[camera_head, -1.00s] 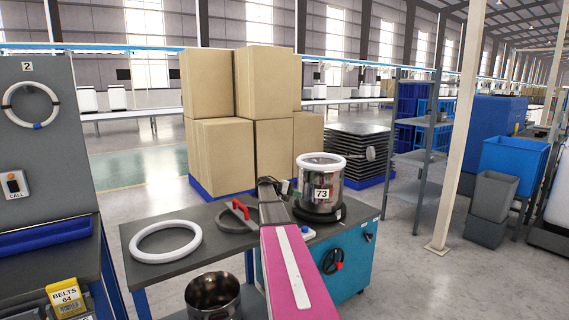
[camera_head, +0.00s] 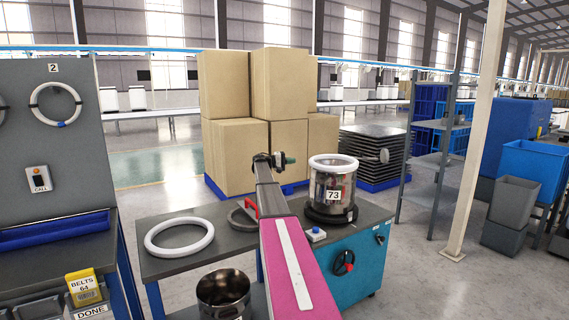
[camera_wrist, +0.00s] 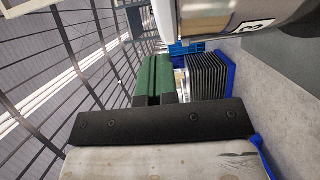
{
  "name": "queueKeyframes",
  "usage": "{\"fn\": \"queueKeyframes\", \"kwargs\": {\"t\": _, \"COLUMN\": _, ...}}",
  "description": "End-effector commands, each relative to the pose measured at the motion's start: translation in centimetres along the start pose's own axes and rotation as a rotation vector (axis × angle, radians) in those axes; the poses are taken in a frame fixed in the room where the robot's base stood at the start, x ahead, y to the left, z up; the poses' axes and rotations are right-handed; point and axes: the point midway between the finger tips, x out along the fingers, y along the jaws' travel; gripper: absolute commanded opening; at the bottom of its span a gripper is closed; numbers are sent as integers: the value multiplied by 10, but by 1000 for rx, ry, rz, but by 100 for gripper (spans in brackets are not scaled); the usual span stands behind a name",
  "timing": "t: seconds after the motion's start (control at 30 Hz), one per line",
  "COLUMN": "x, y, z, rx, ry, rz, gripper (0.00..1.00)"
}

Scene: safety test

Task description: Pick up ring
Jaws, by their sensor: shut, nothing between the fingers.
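A white ring (camera_head: 180,252) lies flat on the left part of the dark table. A clear cylinder (camera_head: 322,188) labelled 73, with a white rim (camera_head: 333,174), stands on the teal machine. My gripper (camera_head: 289,159) is raised just left of that rim, pointing right, well above the table. Its green fingers (camera_wrist: 153,80) are together and empty in the wrist view, where the labelled cylinder (camera_wrist: 215,30) fills the top.
A dark round plate with a red handle (camera_head: 245,212) lies right of the table ring, partly behind my arm. A metal pot (camera_head: 224,290) is below. Cardboard boxes (camera_head: 235,155) and stacked black trays (camera_head: 370,160) stand behind.

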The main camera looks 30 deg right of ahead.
Motion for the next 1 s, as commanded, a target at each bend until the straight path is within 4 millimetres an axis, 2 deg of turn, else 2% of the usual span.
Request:
{"fn": "queueKeyframes", "kwargs": {"t": 0.03, "x": 11, "y": 0, "z": 0, "rx": 0, "ry": -2, "rz": 0, "gripper": 0}}
{"fn": "queueKeyframes", "kwargs": {"t": 0.17, "x": 34, "y": 0, "z": 0, "rx": 0, "ry": -1, "rz": -1, "gripper": 0}}
{"fn": "queueKeyframes", "kwargs": {"t": 0.33, "x": 51, "y": 0, "z": 20, "rx": -1, "ry": 0, "rz": -1, "gripper": 0}}
{"fn": "queueKeyframes", "kwargs": {"t": 0.5, "x": 59, "y": 0, "z": 27, "rx": -1, "ry": 0, "rz": -1, "gripper": 0}}
{"fn": "queueKeyframes", "kwargs": {"t": 1.0, "x": 65, "y": 0, "z": 33, "rx": -1, "ry": -1, "rz": -1, "gripper": 0}}
